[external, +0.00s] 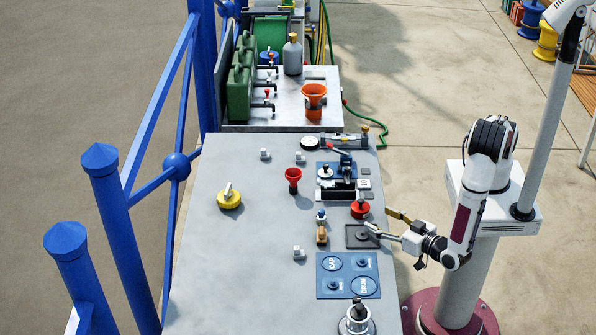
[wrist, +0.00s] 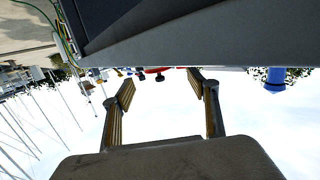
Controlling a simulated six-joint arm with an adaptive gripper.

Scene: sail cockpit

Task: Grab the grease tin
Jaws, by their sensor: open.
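A small round red container (external: 360,209) with a dark knob on top stands on the grey bench near its right edge; it looks like the grease tin, but no label is readable. My gripper (external: 379,221) is at the bench's right edge, just right of and below it in the external view, apart from it. In the wrist view my gripper (wrist: 161,84) is open with nothing between its brass-coloured fingers. A red shape (wrist: 157,70) with dark knobs shows beyond the fingertips, partly cut off by the grey surface; I cannot tell if it is the same container.
A dark square pad (external: 353,242) lies beside my fingers, with a blue panel (external: 347,285) below it. A blue-based device (external: 338,175) stands behind the red container.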

